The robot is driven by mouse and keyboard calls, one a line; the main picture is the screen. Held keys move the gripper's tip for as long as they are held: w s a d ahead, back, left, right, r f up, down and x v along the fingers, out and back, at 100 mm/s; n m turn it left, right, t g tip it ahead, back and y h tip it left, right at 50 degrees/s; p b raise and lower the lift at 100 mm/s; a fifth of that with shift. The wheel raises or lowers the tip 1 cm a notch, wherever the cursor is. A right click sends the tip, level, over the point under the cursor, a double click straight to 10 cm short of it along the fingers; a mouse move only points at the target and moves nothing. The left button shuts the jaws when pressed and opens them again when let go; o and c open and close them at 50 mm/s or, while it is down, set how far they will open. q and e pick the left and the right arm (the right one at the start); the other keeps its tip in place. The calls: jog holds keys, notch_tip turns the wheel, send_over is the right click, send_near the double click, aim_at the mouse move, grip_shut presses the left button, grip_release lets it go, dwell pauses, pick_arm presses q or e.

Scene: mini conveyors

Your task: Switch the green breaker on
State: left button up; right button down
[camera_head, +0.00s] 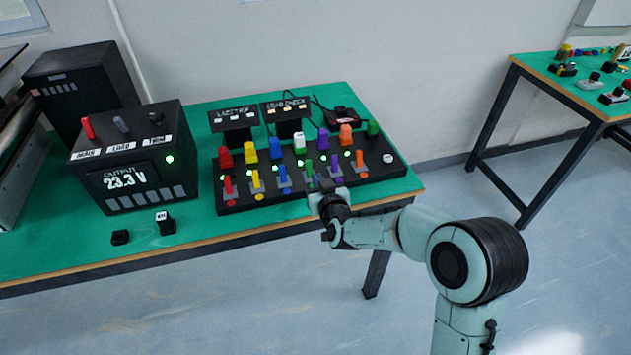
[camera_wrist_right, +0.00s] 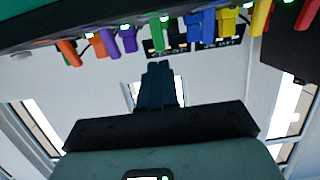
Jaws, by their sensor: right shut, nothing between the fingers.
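A long black panel (camera_head: 285,197) on the green-topped table carries a front row of coloured breaker levers with lit green lamps. The green lever (camera_head: 309,169) stands between a blue lever (camera_head: 283,172) and a purple lever (camera_head: 336,168). My right gripper (camera_head: 318,187) is at the panel's front edge, just in front of the green lever, and hides its lower part. In the right wrist view the green lever (camera_wrist_right: 157,40) is just beyond my right gripper's fingertips (camera_wrist_right: 158,66). These fingers are shut and empty. Contact with the lever cannot be told. My left gripper is not in view.
Coloured blocks, such as a white one (camera_head: 299,143), line the panel's back. Two small displays (camera_head: 287,108) stand behind it. A black power box (camera_head: 133,160) is at left, with small black parts (camera_head: 166,224) before it. Another table (camera_head: 545,66) stands far right.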

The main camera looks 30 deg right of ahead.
jog(key=v, duration=0.7)
jog(key=shift+s, duration=0.3)
jog(key=s+a+f+g+y+p, duration=0.1)
jog(key=s+a+f+g+p, duration=0.2)
jog(key=f, duration=0.5)
jog(key=s+a+f+g+y+p, duration=0.1)
jog(key=s+a+f+g+y, duration=0.2)
jog(key=f, duration=0.5)
jog(key=s+a+f+g+p, duration=0.25)
jog(key=s+f, duration=0.25)
jog(key=f, duration=0.3)
jog(key=s+a+f+g+y+p, duration=0.1)
jog(key=s+a+f+g, duration=0.2)
jog(key=s, duration=0.6)
jog(key=s+a+f+m+g+y+p, duration=0.1)
jog(key=s+a+f+g, duration=0.3)
jog(key=s, duration=0.6)
jog(key=shift+a+y+p, duration=0.5)
jog(key=shift+a, duration=0.05)
jog(key=shift+f, duration=0.1)
